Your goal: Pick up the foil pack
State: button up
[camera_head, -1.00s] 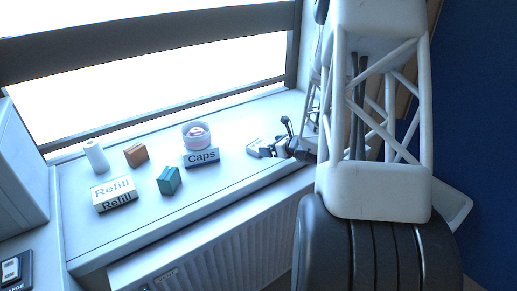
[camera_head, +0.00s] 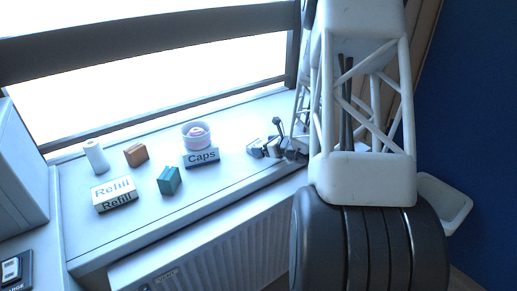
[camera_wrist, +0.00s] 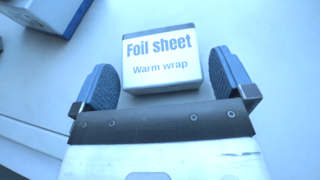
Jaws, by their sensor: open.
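The foil pack (camera_wrist: 163,62) is a white box with a dark top edge, marked "Foil sheet" and "Warm wrap". In the wrist view it lies between the two fingers of my gripper (camera_wrist: 160,66), which are spread on either side of it. A gap shows at its left side; its right side is close to the right finger, and I cannot tell if they touch. In the head view my gripper (camera_head: 270,146) is low over the right part of the sill, and the pack is mostly hidden by it there.
Left of my gripper on the white sill (camera_head: 225,195) stand a "Caps" sign (camera_head: 201,158) with a round tub (camera_head: 196,134), a teal block (camera_head: 169,181), an orange block (camera_head: 136,154), a white cylinder (camera_head: 96,156) and a "Refill" box (camera_head: 114,192). The window is behind.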

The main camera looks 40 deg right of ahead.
aim_at(259, 145)
jog(key=shift+x, duration=1.75)
jog(key=shift+c, duration=0.2)
jog(key=c, duration=0.6)
jog(key=shift+r, duration=0.1)
jog(key=shift+r, duration=1.1)
jog(key=shift+s+a+r, duration=0.25)
jog(key=shift+s+r, duration=0.15)
jog(key=shift+r, duration=0.25)
jog(key=s+a, duration=0.2)
jog(key=s, duration=0.2)
jog(key=s+a, duration=0.2)
jog(key=s, duration=0.3)
jog(key=s+a+r, duration=0.1)
jog(key=s+a, duration=0.2)
jog(key=s, duration=0.1)
jog(key=shift+s+r, duration=0.15)
jog(key=shift+s, duration=0.05)
